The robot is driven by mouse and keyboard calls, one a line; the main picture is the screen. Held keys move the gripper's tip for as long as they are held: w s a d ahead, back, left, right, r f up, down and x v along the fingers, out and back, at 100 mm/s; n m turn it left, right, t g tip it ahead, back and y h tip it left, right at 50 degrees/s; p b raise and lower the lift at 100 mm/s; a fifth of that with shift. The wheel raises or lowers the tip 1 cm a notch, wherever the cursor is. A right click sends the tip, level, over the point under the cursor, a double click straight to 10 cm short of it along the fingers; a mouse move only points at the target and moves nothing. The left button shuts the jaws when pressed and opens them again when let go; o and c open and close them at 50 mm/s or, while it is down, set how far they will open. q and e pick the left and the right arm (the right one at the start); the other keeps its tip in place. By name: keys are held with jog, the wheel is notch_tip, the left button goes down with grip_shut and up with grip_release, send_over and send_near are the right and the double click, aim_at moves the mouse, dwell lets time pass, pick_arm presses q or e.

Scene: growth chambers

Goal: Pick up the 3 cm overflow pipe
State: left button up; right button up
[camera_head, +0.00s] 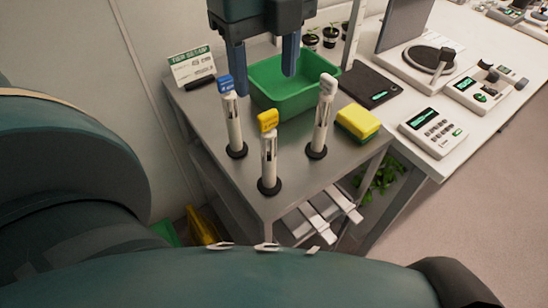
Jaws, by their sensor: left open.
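Three upright overflow pipes stand on black round bases on the grey metal table (215,165). One has a blue cap (226,84), one a yellow cap (268,122) and one a white cap (328,84). The cap labels are too small to read, so I cannot tell which is the 3 cm pipe. My left gripper (264,84) points down at the table's far side, its blue fingers wide apart and nothing between them. Its left finger appears close behind the blue-capped pipe; the exact gap is unclear. My right gripper is not in view.
A green bin (275,98) stands beyond the pipes, partly behind the fingers. A yellow-and-green sponge (358,122), a black scale (370,86) and a sign (190,66) are also on the table. A white bench (455,95) with instruments adjoins at right.

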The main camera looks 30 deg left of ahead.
aim_at(266, 111)
pick_arm(q)
notch_tip(266, 111, down, 10)
jog(key=shift+a+r+p, duration=0.1)
jog(key=shift+r+p, duration=0.05)
jog(key=shift+p, duration=0.7)
jog(key=shift+c, duration=0.6)
grip_shut()
